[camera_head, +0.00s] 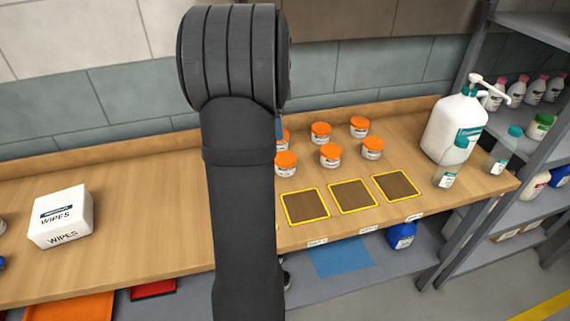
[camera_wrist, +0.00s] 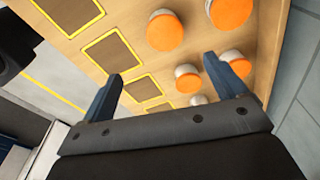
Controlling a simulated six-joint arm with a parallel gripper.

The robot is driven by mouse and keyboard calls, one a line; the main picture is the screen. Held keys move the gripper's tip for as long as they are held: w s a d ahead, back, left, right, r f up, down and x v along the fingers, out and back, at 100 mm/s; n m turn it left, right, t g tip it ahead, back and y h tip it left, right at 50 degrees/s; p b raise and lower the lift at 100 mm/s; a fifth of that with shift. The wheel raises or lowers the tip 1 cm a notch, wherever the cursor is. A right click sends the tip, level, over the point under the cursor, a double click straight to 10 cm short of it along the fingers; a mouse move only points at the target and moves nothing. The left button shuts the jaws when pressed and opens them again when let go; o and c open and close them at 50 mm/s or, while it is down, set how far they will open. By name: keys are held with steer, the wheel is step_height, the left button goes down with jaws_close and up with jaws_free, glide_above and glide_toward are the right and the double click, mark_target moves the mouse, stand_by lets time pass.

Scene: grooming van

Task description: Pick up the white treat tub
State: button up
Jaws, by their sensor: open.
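Several white treat tubs with orange lids stand upright on the wooden bench, in two rows. In the head view they include a front tub (camera_head: 330,155), a right front tub (camera_head: 372,148) and a back tub (camera_head: 321,133). The tubs at the left of the group are partly hidden by my arm. In the wrist view, tubs show beyond and between my fingers, such as one tub (camera_wrist: 188,78) and a larger-looking one (camera_wrist: 165,31). My gripper (camera_wrist: 162,68) is open and empty, above the bench. In the head view my arm mostly hides it.
Yellow-edged brown squares (camera_head: 352,196) lie in front of the tubs. A white wipes box (camera_head: 62,216) sits at the left of the bench (camera_head: 140,232). A white pump jug (camera_head: 455,124) and clear bottles (camera_head: 451,162) stand at the right end. A tiled wall (camera_head: 60,98) rises behind.

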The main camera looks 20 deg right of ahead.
steer(key=f, duration=0.6)
steer(key=d+f, duration=0.1)
steer(key=f, duration=0.3)
steer(key=shift+s+d+f, duration=0.1)
steer(key=shift+w+d+f, duration=0.1)
steer(key=shift+d+f, duration=0.05)
steer(key=shift+f, duration=0.85)
steer(key=shift+w+d+f, duration=0.1)
steer(key=shift+d+f, duration=0.1)
steer(key=shift+f, duration=0.85)
steer(key=shift+w+d+f, duration=0.1)
steer(key=shift+d+f, duration=0.05)
steer(key=shift+f, duration=0.85)
steer(key=c, duration=1.1)
steer(key=shift+r, duration=0.15)
steer(key=shift+r, duration=0.25)
step_height(320, 180, up, 4)
steer(key=shift+f, duration=0.1)
steer(key=s+d+r, duration=0.6)
steer(key=s+d, duration=0.1)
steer(key=s, duration=0.2)
steer(key=shift+d+r, duration=0.25)
